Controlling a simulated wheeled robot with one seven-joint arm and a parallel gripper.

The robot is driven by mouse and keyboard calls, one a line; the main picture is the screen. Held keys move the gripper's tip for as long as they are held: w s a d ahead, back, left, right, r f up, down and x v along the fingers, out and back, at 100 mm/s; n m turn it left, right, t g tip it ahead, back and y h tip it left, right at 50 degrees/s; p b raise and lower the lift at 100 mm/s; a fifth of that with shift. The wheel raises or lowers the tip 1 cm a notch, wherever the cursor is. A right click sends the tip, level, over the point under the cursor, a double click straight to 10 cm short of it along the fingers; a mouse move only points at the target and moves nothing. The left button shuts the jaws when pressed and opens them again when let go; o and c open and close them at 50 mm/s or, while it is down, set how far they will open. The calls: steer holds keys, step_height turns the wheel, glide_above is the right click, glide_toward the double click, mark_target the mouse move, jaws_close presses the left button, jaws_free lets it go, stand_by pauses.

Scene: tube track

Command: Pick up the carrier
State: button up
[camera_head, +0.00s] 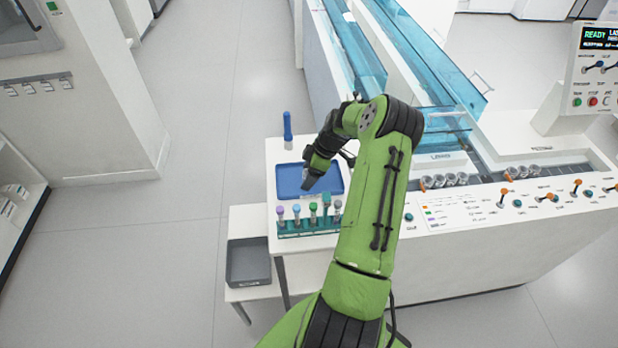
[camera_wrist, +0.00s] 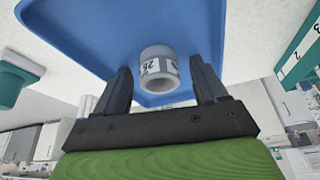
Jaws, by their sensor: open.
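The carrier (camera_wrist: 158,76), a short pale grey hollow cylinder with a white label reading 26, is at the blue tray (camera_wrist: 85,30) in the wrist view. It lies between the two fingers of my gripper (camera_wrist: 160,68), with a visible gap on each side. My gripper is open and holds nothing. In the head view my gripper (camera_head: 308,184) is low over the blue tray (camera_head: 284,182) on the white side table. The carrier cannot be made out there, and my gripper covers part of the tray.
A teal rack (camera_head: 300,233) of several colour-capped tubes stands just in front of the tray. A blue upright object (camera_head: 287,128) stands behind it. A grey bin (camera_head: 248,262) sits lower left. The control counter (camera_head: 470,210) with knobs is right of my arm.

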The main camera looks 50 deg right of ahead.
steer(key=shift+r, duration=0.1)
steer(key=c, duration=0.9)
step_height(320, 180, up, 11)
steer(key=p, duration=0.2)
steer(key=shift+p, duration=0.3)
step_height(320, 180, up, 4)
steer(key=p, duration=0.2)
steer(key=shift+p, duration=0.4)
